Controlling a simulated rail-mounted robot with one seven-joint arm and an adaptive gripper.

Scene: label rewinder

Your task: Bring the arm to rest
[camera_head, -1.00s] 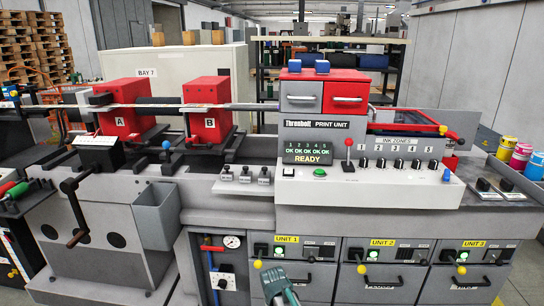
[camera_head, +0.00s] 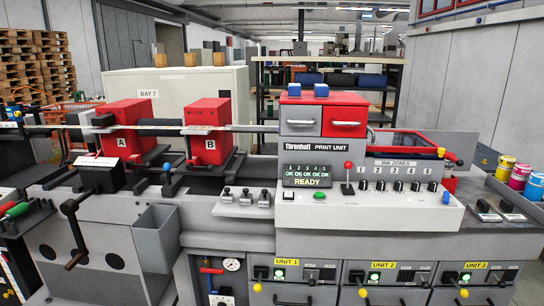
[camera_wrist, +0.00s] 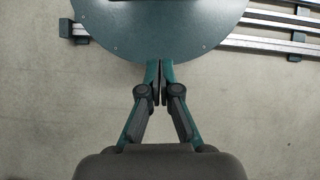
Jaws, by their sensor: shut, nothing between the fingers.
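My gripper (camera_wrist: 160,83) shows in the wrist view with its two fingers shut together and nothing between them. It points toward a round dark green plate, which looks like part of my own base, over a bare grey floor. In the head view my gripper and arm are out of sight. The print unit (camera_head: 325,230) stands ahead, its screen (camera_head: 306,177) showing several OK marks and READY.
Red blocks A (camera_head: 124,130) and B (camera_head: 208,132) sit on the machine's left. A red-knobbed lever (camera_head: 347,178) stands on the panel. Ink cans (camera_head: 519,176) are at the right. In the wrist view, metal rails (camera_wrist: 272,32) run along the floor at upper right.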

